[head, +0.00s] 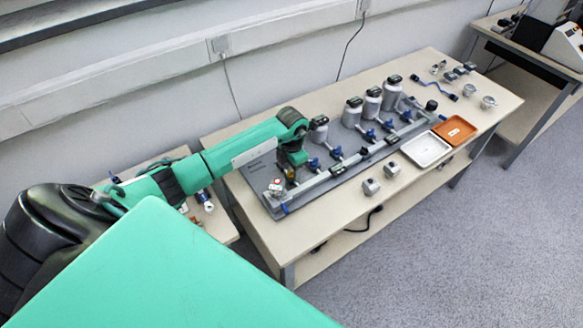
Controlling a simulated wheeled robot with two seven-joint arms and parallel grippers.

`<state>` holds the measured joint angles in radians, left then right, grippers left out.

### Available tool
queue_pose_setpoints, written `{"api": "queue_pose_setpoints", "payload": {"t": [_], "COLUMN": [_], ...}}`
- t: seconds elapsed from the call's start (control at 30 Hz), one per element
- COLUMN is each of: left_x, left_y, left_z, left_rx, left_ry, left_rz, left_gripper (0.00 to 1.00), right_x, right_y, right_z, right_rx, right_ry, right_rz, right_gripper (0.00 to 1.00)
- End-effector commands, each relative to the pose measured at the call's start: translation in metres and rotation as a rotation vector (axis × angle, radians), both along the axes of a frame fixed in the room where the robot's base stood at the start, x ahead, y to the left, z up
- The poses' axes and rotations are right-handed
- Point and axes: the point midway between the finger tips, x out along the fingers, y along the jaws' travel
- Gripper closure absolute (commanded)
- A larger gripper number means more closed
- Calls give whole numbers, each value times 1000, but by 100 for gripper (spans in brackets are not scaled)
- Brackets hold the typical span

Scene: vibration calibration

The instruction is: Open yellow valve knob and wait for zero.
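My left arm reaches over the left end of the grey valve panel (262,178) on the table. My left gripper (291,180) points down at the manifold bar there. A small yellowish patch shows at its fingertips, probably the yellow valve knob, mostly hidden by the gripper. I cannot tell whether the fingers are open or closed around it. A small gauge-like device (276,186) with a red mark stands just left of the gripper; its reading is too small to make out. Blue valve knobs (337,152) sit along the manifold to the right. My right gripper is not in view.
Grey canisters (373,104) stand along the back of the panel. A white tray (426,149) and an orange tray (454,131) lie to the right. Two small metal blocks (371,186) sit near the front edge. The table's front left is clear.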

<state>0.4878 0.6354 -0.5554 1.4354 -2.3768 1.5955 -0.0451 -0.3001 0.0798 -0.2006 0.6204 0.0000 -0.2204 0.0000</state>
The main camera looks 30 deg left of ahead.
Motion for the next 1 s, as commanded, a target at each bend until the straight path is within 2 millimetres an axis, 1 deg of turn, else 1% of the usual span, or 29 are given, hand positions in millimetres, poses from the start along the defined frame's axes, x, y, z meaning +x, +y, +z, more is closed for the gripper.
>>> {"api": "queue_pose_setpoints", "payload": {"t": [0.03,0.2,0.4,0.57,0.83,0.87,0.9,1.0], "left_x": [0,0,0,0,1,1,1,1], "left_y": [0,0,0,1,2,2,1,2], "left_z": [0,0,0,-1,-3,-3,-4,-4], "left_rx": [0,0,0,2,4,4,3,3], "left_ry": [0,0,0,-1,-1,-3,-2,-2], "left_rz": [0,0,-8,-51,-226,-252,-290,-384], "left_gripper": [62,95,95,95,95,95,95,95], "right_x": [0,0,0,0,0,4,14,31], "right_y": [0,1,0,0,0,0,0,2], "right_z": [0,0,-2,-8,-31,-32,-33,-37], "right_rx": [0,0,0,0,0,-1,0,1], "right_ry": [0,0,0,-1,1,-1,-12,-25], "right_rz": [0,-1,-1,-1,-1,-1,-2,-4], "right_gripper": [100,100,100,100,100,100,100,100]}}
